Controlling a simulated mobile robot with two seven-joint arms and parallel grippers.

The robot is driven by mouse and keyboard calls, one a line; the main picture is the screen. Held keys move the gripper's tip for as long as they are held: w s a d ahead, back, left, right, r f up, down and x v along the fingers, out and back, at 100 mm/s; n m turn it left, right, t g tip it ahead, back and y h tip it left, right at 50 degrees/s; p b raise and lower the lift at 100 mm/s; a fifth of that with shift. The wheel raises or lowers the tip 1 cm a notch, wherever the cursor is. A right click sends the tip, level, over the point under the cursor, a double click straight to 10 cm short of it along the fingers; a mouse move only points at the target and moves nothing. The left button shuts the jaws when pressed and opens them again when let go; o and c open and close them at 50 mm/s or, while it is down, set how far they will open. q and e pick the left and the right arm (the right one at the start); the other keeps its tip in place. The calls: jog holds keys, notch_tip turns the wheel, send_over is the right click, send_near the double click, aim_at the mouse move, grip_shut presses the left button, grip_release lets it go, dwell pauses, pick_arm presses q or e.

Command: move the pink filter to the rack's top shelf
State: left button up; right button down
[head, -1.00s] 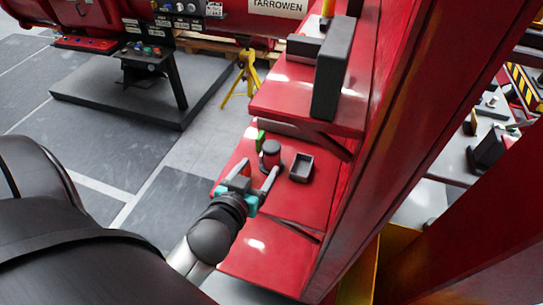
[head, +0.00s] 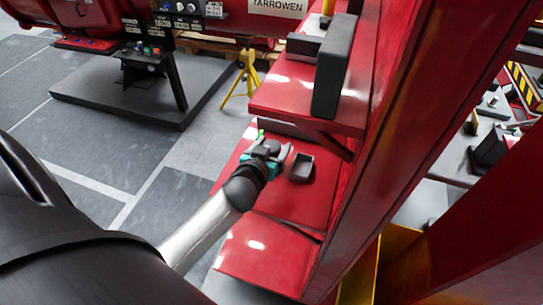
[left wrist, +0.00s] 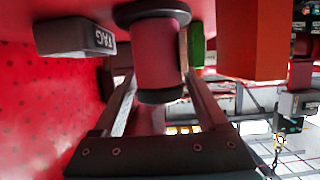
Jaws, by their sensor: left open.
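The pink filter (left wrist: 160,52) shows in the left wrist view as an upright-looking cylinder with black end caps. In the head view it is mostly hidden by my left gripper. My left gripper (head: 277,150) is open over the rack's middle visible shelf (head: 308,205). In the left wrist view, the fingers of my left gripper (left wrist: 163,103) lie on either side of the filter's near end; I cannot tell whether they touch it. The rack's upper visible shelf (head: 290,98) is above and behind it. My right gripper is not in view.
A small dark tray (head: 302,167) stands to the right of my left gripper. A green item (left wrist: 197,45) is close beside the filter. A tall black box (head: 333,65) stands on the upper shelf, with a smaller dark box (head: 304,45) behind. That shelf's front left is bare.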

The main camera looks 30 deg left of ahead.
pick_arm(q)
jog(key=shift+x, duration=1.05)
jog(key=shift+c, duration=0.3)
grip_shut()
